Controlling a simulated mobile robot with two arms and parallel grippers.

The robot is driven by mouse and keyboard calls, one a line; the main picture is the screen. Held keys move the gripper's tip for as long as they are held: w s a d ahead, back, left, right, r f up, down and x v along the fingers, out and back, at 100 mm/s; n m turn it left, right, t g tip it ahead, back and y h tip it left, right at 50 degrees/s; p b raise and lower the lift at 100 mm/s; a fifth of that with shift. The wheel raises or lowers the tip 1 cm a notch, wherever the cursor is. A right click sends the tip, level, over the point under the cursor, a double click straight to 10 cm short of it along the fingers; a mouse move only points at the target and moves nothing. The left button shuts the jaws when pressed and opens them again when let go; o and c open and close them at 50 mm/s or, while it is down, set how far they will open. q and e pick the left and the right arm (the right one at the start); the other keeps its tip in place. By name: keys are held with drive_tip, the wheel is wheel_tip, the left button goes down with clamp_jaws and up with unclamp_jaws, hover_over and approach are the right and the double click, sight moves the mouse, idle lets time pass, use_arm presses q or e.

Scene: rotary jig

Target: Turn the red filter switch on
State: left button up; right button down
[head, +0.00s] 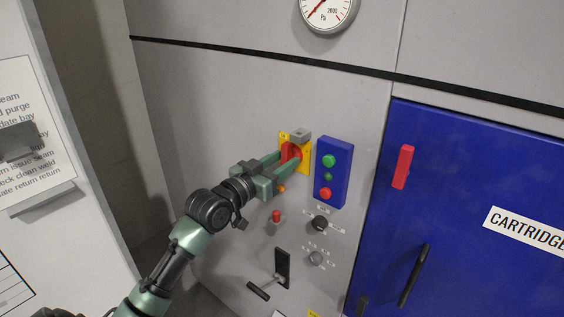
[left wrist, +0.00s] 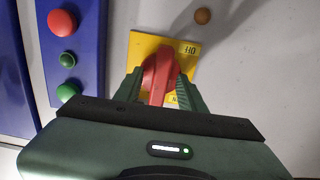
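The red filter switch (head: 290,152) is a red rotary handle on a yellow plate (head: 307,157) on the grey panel. In the left wrist view the red handle (left wrist: 158,77) stands between my left gripper's green fingers (left wrist: 160,92). A strip of yellow plate (left wrist: 183,62) with part of a label shows between the handle and the right-hand finger. An OFF label is at the plate's upper right there. In the head view my left gripper (head: 288,160) reaches the switch from the lower left, its fingers apart around the handle. My right gripper is not in view.
A blue box (head: 331,172) with green and red buttons sits close right of the switch. Below are an orange lamp (head: 281,188), a small red button (head: 276,216), a black knob (head: 320,223) and a lever (head: 260,290). A blue cartridge door (head: 470,190) is at right.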

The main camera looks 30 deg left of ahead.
use_arm(q)
drive_tip(key=shift+s+f, duration=0.2)
drive_tip(key=shift+s, duration=0.15)
drive_tip(key=s+b, duration=0.3)
drive_tip(key=s, duration=0.4)
drive_tip(key=shift+a+r, duration=0.15)
drive_tip(key=shift+a, duration=0.15)
